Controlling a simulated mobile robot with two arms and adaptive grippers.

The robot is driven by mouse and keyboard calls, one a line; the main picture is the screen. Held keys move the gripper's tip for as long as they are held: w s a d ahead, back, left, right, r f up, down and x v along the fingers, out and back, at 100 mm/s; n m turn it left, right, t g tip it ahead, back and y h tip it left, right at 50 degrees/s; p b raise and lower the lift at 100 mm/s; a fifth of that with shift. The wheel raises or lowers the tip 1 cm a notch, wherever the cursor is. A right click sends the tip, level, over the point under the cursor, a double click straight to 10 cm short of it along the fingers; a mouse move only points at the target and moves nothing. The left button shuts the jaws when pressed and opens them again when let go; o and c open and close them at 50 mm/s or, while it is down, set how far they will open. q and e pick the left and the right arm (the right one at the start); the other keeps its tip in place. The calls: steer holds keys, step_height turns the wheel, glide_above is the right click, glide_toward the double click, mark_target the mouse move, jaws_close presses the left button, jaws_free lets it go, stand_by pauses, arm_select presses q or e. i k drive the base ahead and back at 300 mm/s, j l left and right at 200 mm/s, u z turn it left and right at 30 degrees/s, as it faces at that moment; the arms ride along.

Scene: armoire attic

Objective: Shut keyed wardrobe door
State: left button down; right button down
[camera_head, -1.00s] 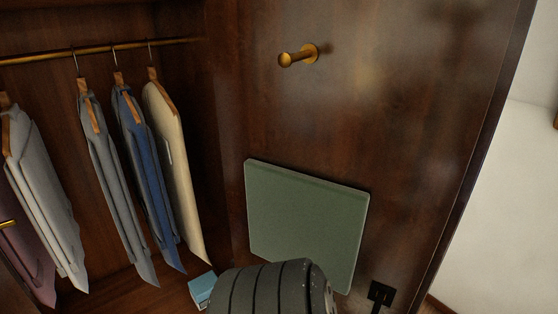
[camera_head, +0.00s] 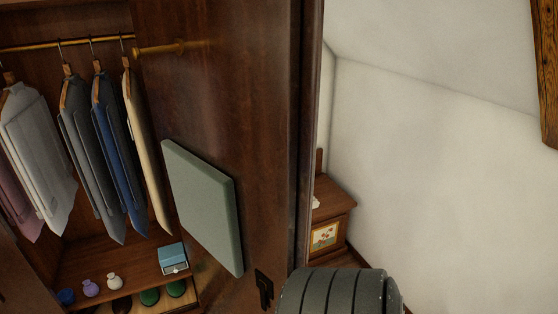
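The dark brown wooden wardrobe door (camera_head: 260,110) stands open in the middle of the head view, its inner face turned toward the left. A grey-green panel (camera_head: 203,205) and a brass peg (camera_head: 160,49) are on that inner face. A black handle or lock piece (camera_head: 264,289) sits low near the door's free edge. The wardrobe interior (camera_head: 95,262) is open at the left. A dark ribbed part of my own arm shows at the bottom, right of the door edge. Neither gripper's fingers are visible. No key can be made out.
Several garments hang from a brass rail (camera_head: 60,42). A blue box (camera_head: 173,258) and several small jars stand on the lower shelf (camera_head: 130,275). A wooden cabinet (camera_head: 331,220) stands behind the door, by the white wall (camera_head: 440,170). A wooden beam (camera_head: 547,70) is at the upper right.

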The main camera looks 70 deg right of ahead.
mark_target(232, 86)
steer(key=k+l, duration=0.1)
steer(key=l, duration=0.35)
steer(key=k+l, duration=0.1)
steer(key=l, duration=0.4)
steer(key=k+l, duration=0.1)
steer(key=l, duration=0.8)
steer(key=k+l, duration=0.15)
steer(key=l, duration=0.3)
steer(key=z, duration=0.05)
